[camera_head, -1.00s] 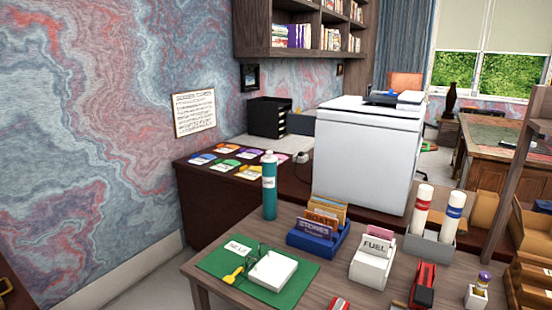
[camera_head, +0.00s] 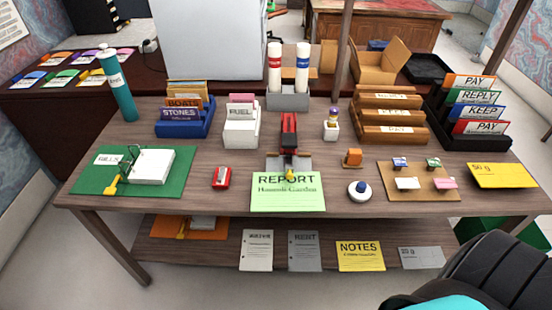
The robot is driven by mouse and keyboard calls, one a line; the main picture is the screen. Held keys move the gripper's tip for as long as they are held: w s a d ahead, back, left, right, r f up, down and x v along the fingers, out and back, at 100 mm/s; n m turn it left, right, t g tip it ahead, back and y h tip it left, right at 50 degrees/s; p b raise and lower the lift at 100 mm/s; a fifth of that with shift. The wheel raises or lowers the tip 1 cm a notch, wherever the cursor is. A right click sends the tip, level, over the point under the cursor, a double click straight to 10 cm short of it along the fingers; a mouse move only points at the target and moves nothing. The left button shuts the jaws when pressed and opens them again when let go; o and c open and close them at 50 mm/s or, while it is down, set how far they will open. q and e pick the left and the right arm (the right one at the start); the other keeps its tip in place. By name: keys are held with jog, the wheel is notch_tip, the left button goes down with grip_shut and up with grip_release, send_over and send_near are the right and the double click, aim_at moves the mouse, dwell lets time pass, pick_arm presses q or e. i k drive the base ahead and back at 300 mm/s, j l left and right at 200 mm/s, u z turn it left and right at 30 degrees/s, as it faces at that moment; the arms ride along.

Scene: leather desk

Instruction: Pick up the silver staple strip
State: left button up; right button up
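I cannot clearly make out a silver staple strip in this view. A red and black stapler-like tool (camera_head: 289,132) stands on the wooden desk (camera_head: 200,206) near its middle. A grey block or base (camera_head: 302,164) lies at its front end, just behind the green REPORT card (camera_head: 288,192). Small details there are too fine to tell, and part of the grey piece is hidden by the tool. Neither of my grippers can be seen.
A red sharpener (camera_head: 221,178), a white round stamp (camera_head: 359,190) and a green board (camera_head: 90,180) are near the front. Blue (camera_head: 184,124) and white (camera_head: 241,128) card boxes stand behind. Papers lie on the lower shelf (camera_head: 215,252). Bare desk shows between items.

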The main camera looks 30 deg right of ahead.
aim_at(223, 169)
jog(key=i+l, duration=0.7)
jog(key=l, duration=0.15)
jog(key=l+z, duration=0.15)
jog(key=z, duration=0.15)
jog(key=l+z, duration=0.25)
jog(key=k+j, duration=0.05)
